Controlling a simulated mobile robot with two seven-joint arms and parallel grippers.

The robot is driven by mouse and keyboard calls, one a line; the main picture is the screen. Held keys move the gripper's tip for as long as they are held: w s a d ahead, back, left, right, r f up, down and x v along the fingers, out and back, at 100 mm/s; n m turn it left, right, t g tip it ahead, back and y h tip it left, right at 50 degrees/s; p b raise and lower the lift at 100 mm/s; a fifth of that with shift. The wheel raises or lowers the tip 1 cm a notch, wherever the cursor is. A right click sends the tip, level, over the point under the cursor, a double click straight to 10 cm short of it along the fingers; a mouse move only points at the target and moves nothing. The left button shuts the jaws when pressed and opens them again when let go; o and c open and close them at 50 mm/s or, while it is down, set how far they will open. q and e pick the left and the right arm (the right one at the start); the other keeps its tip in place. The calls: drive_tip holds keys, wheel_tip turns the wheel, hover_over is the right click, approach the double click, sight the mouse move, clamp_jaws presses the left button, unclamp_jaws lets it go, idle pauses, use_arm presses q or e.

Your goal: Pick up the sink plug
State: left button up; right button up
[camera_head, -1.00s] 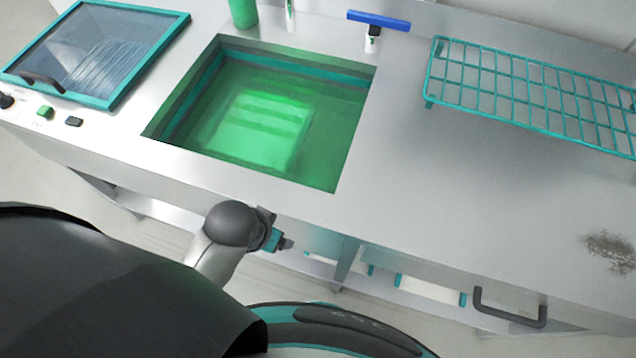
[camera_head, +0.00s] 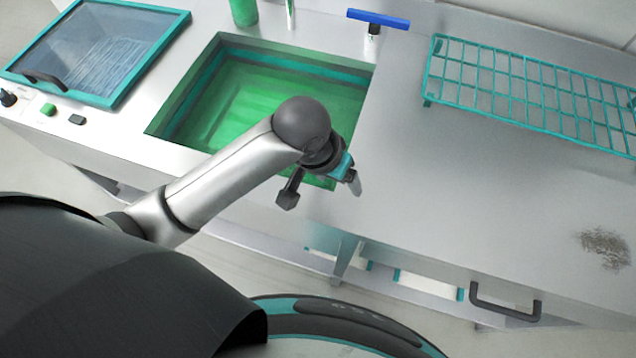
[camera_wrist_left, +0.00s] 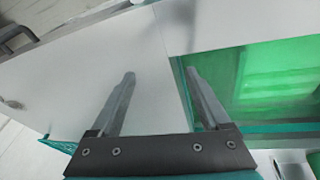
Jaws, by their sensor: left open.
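The sink (camera_head: 190,98) is a square basin set in the metal counter, filled with green liquid. It also shows at the right of the left wrist view (camera_wrist_left: 285,85). I cannot make out a sink plug in either view; the liquid and my arm hide part of the basin. My left gripper (camera_head: 353,182) is over the sink's near right corner and the counter edge. In the left wrist view its two fingers (camera_wrist_left: 160,80) are apart with nothing between them, pointing over bare counter beside the sink's edge. My right gripper is not in view.
A teal wire rack (camera_head: 530,95) stands on the counter at the right. A teal-framed glass lid (camera_head: 95,55) lies at the left.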

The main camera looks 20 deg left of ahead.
use_arm(q)
drive_tip(key=w+a+n+g+y, duration=0.1)
drive_tip(key=w+a+n+y, duration=0.1)
drive_tip(key=w+a, duration=0.3)
drive_tip(key=b, duration=0.3)
hover_over(318, 181)
wheel_tip(318, 181, down, 10)
drive_tip(key=shift+d+r, duration=0.1)
wheel_tip(318, 181, down, 5)
drive_tip(key=shift+f+b, duration=0.1)
drive_tip(key=shift+b, duration=0.6)
drive_tip(key=c, duration=1.2)
